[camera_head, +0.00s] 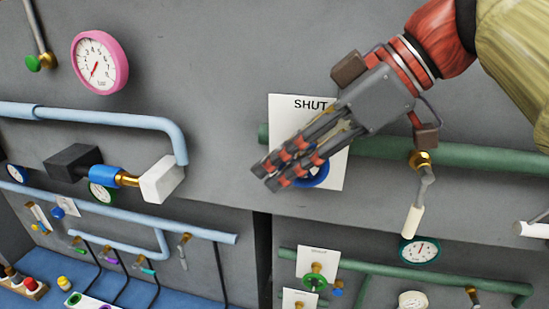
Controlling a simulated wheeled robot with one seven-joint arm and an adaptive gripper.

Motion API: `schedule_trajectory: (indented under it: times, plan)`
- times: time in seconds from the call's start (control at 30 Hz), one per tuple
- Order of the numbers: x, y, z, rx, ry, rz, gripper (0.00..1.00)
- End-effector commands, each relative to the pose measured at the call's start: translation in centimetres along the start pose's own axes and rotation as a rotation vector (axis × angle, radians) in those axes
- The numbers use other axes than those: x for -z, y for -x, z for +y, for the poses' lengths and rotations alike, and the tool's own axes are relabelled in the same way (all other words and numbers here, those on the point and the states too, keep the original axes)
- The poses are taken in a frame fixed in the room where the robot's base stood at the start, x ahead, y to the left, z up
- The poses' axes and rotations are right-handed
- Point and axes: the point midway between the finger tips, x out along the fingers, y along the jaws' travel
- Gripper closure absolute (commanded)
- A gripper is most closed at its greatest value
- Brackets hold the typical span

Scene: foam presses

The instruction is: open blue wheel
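The blue wheel (318,178) is on the green pipe, in front of a white plate (335,103) marked "SHUT". Only part of its blue rim shows, below and behind my fingers. My gripper (273,177) reaches in from the upper right and lies across the plate and the wheel. Its dark fingers with red bands look close to each other. They cover most of the wheel. I cannot tell whether they touch it or hold anything.
The green pipe (470,158) runs right, with a brass valve with a white handle (414,218) below it. A pink gauge (100,62) and a light blue pipe (95,118) are at left. Lower panels hold smaller valves, a green wheel (314,281) and a green gauge (420,251).

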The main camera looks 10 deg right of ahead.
Motion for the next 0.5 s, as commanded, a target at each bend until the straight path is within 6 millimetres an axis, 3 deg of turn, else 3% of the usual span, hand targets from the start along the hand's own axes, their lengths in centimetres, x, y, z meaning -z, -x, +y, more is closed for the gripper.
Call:
schedule_trajectory:
  times: [0.2, 0.5]
  plan:
    - [0.00, -1.25, -0.06, 0.001, 0.000, -0.001, 0.71]
    - [-0.02, -1.33, -0.01, 0.000, -0.001, -0.001, 0.73]
